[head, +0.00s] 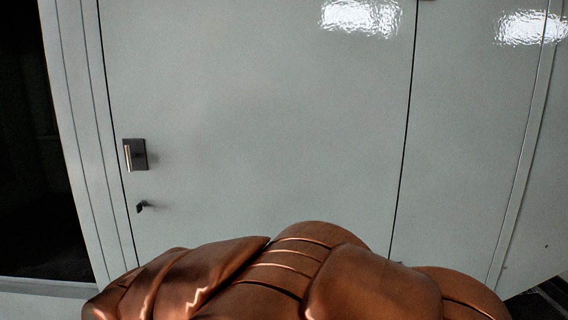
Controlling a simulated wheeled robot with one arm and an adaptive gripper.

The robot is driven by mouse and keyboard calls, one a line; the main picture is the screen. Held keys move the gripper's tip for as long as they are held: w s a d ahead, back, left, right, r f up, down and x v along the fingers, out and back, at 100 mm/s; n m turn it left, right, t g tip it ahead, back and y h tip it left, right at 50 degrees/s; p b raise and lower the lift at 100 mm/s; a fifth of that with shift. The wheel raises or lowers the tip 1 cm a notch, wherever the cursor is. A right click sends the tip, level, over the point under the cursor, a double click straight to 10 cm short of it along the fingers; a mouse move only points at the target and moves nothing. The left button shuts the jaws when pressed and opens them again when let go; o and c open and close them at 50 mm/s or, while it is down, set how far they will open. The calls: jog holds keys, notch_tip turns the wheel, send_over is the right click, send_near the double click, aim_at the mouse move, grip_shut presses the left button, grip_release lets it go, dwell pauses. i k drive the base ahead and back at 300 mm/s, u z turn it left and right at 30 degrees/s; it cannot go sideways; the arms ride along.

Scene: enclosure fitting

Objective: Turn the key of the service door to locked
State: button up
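The service door (260,130) is a flat pale grey panel that fills the middle of the head view and looks shut in its frame. A small dark key (141,206) sits in the door near its left edge. It is too small to tell which way its bow is turned. A dark handle plate with a light grip (134,155) is just above the key. My copper-coloured arm crosses the bottom of the view, below and to the right of the key. My gripper is not in view.
A dark opening (35,150) lies left of the door frame (85,130). Another grey panel (465,140) stands right of the door's seam. The door face around the key is clear. Bright reflections show at the top.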

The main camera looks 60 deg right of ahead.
aim_at(140, 207)
jog(key=z, duration=0.1)
jog(key=k, duration=0.25)
jog(key=z, duration=0.5)
jog(key=i, duration=0.7)
jog(key=u, duration=1.45)
